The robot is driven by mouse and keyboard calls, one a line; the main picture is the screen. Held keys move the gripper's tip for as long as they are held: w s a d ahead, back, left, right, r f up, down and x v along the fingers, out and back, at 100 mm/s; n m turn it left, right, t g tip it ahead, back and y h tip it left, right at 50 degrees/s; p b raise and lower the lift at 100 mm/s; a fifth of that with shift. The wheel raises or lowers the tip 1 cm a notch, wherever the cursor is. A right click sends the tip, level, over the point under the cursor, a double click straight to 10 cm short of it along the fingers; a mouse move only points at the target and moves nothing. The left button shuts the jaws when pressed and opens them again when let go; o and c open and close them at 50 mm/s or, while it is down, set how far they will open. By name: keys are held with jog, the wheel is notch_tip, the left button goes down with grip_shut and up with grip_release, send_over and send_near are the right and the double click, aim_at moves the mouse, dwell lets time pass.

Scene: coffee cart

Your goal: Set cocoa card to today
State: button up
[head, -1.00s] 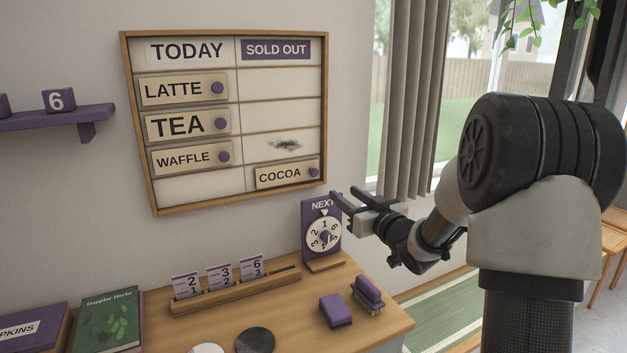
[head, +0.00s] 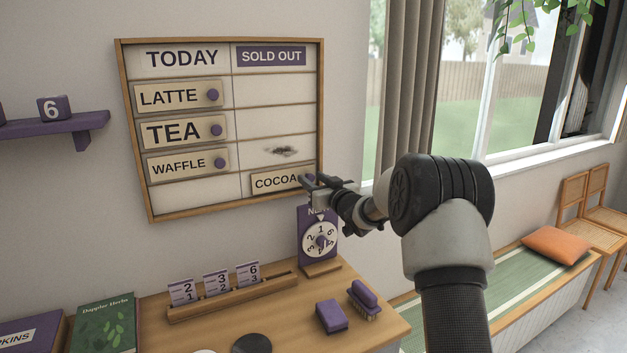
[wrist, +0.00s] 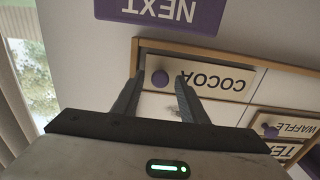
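The cocoa card (head: 274,182) sits in the bottom row of the menu board (head: 152,214), in the SOLD OUT column. In the wrist view the cocoa card (wrist: 222,84) appears upside down, with its round purple knob (wrist: 160,78). My gripper (head: 308,181) is at the card's right end and hides its knob in the head view. In the wrist view my gripper (wrist: 158,92) is open, with one finger on each side of the knob. Whether the fingers touch the card I cannot tell. The bottom TODAY slot (head: 190,194) is empty.
The latte (head: 170,96), tea (head: 172,131) and waffle (head: 178,165) cards fill the upper TODAY rows. A dark smudge (head: 282,151) marks the SOLD OUT row above cocoa. The purple NEXT dial stand (head: 320,240) is just below my gripper.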

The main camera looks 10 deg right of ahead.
jog(key=shift+w, duration=0.1)
grip_shut()
jog(key=shift+a, duration=0.15)
